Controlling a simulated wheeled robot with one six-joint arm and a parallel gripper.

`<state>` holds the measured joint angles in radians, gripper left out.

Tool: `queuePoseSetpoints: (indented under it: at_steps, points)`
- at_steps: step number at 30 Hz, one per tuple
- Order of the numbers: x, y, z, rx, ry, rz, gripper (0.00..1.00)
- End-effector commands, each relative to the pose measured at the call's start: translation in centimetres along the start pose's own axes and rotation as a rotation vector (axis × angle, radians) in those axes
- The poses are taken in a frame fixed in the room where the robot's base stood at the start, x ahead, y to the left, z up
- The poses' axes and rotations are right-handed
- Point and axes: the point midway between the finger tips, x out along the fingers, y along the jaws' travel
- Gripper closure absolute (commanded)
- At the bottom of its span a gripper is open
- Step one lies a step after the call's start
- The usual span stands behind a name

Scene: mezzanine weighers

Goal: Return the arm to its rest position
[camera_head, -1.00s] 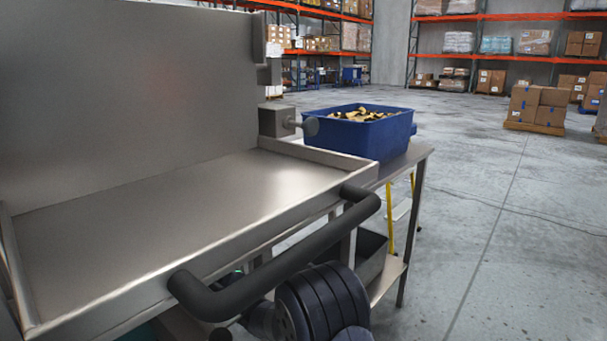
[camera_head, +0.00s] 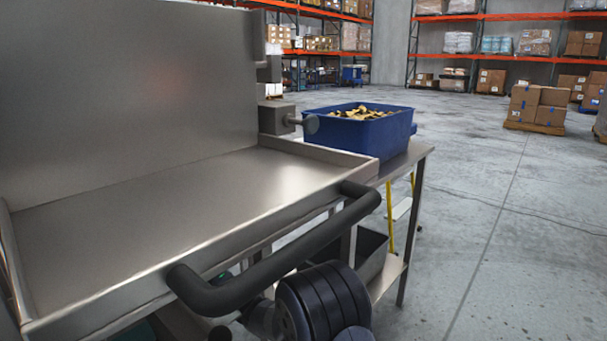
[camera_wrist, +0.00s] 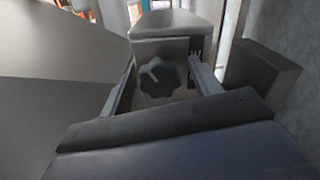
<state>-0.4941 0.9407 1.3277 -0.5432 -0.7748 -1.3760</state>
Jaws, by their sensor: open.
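My gripper (camera_wrist: 163,78) shows in the wrist view with its two fingers spread apart and nothing held between them. Beyond the fingers, a dark lobed knob (camera_wrist: 160,78) sits on the front of a grey metal housing (camera_wrist: 172,24). I cannot tell how far the knob is from the fingertips. In the head view, part of my arm (camera_head: 322,300) shows at the bottom centre, below the dark handle bar. My gripper itself is not visible in that view.
A steel tray (camera_head: 180,205) with a tall back panel (camera_head: 130,90) and a black handle bar (camera_head: 290,250) fills the left. A blue bin (camera_head: 360,135) of yellowish pieces stands on a steel table (camera_head: 418,152). Open concrete floor (camera_head: 520,230) lies right. Boxes (camera_head: 538,105) sit on a pallet.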

Motion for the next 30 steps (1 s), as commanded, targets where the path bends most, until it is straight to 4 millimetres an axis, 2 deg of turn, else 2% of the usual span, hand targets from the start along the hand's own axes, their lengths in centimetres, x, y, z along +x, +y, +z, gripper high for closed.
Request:
queuePoseSetpoints:
  at_steps: [9,21,26,30]
  points:
    - [0.0,0.0,0.0,-0.115,0.000,0.000,0.40]
    - [0.0,0.0,0.1,-0.117,-0.002,0.000,0.40]
    - [-0.4,0.4,0.9,-0.096,-0.022,-0.004,0.40]
    - [-1.1,1.0,2.3,-0.056,-0.058,-0.012,0.40]
